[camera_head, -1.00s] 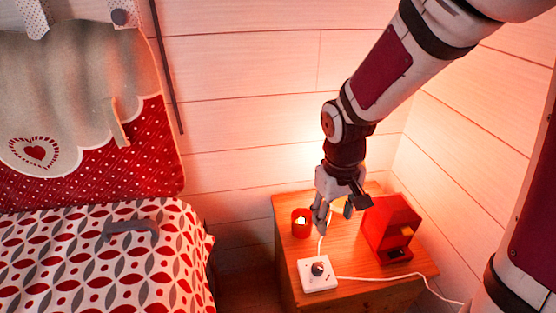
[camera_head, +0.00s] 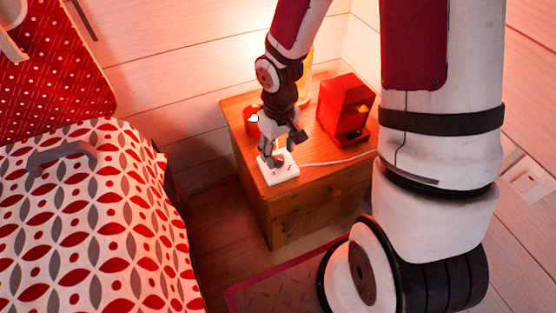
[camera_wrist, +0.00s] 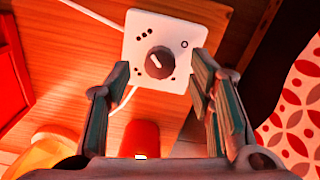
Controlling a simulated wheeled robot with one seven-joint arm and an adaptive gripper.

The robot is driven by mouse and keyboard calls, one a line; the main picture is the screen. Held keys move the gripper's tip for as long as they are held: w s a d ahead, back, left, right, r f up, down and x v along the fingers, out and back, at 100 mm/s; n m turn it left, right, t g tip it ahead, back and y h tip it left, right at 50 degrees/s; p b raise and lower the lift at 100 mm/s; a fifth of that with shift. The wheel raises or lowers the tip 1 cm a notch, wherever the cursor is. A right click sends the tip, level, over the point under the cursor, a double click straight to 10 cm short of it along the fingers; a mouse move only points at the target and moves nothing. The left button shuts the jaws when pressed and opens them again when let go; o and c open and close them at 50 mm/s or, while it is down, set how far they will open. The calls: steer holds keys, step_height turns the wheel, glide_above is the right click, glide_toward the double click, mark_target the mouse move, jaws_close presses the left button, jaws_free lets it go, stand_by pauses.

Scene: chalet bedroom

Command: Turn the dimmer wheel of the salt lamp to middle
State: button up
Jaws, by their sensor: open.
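The dimmer (camera_head: 288,172) is a white square plate on the wooden nightstand, partly hidden by my gripper in the head view. In the wrist view, its dark round wheel (camera_wrist: 160,61) has a white pointer line slanting towards the upper left. Dot marks and a small ring are printed around the wheel. My gripper (camera_head: 272,155) is open and points down over the dimmer. In the wrist view, its fingers (camera_wrist: 160,78) are on either side of the wheel, apart from it. A glowing yellow lamp (camera_head: 306,62) is partly hidden behind my arm.
A red box-like object (camera_head: 345,105) stands right of the dimmer on the nightstand (camera_head: 300,210). A red candle holder (camera_head: 251,124) is behind my gripper, to the left. A white cable (camera_head: 330,162) runs right from the dimmer. The bed (camera_head: 85,220) is at left.

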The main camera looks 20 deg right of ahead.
mark_target(279, 159)
steer(key=shift+f+b, duration=0.5)
steer(key=shift+f, duration=1.1)
jaws_close()
